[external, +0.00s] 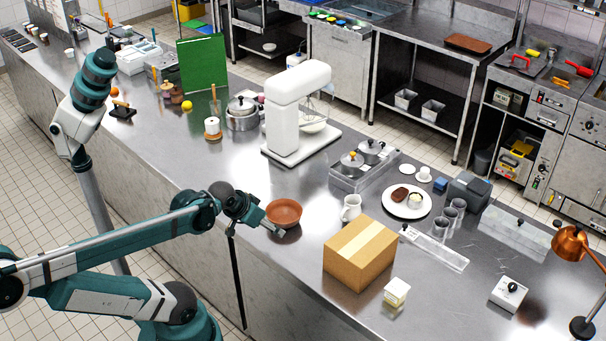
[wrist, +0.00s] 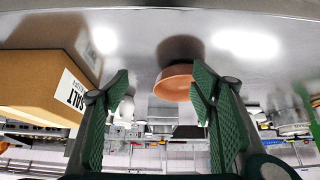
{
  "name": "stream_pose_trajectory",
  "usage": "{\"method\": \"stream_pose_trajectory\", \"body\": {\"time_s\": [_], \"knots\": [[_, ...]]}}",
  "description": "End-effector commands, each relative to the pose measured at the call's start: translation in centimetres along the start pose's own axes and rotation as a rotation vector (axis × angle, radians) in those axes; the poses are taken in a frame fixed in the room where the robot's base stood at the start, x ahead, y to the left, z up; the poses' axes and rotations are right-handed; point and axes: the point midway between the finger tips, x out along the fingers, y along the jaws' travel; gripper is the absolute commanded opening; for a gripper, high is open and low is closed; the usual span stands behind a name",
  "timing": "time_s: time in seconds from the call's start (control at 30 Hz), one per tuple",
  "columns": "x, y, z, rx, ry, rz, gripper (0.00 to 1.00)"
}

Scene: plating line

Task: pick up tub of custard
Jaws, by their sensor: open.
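A small pale tub with yellow contents (external: 397,291), which looks like the tub of custard, stands on the steel counter near its front edge, just right of the cardboard box. I do not see it in the wrist view. My gripper (external: 276,230) is on the far side of the box from the tub, close to a brown bowl (external: 284,212). In the wrist view my gripper (wrist: 160,80) has its two green fingers wide apart with nothing held between them. The bowl (wrist: 175,82) shows beyond the fingers, near the right one.
The cardboard box (external: 360,252) stands between my gripper and the tub; its side with a SALT label (wrist: 72,94) fills the wrist view's left. A white jug (external: 351,208) stands behind it. A white box (external: 508,292) and a copper lamp (external: 571,244) are farther right.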

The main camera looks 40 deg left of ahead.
Motion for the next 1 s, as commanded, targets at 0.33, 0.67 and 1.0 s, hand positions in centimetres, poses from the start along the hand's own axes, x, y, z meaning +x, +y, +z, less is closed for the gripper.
{"method": "stream_pose_trajectory", "body": {"time_s": [0.33, 0.67, 1.0], "knots": [[0.0, 0.0, 0.0, 0.000, 0.000, 0.000, 0.56], [0.0, 0.0, 0.0, 0.000, 0.000, 0.000, 0.55], [-1.6, 0.0, -1.1, 0.000, 0.000, 0.000, 0.55]]}}
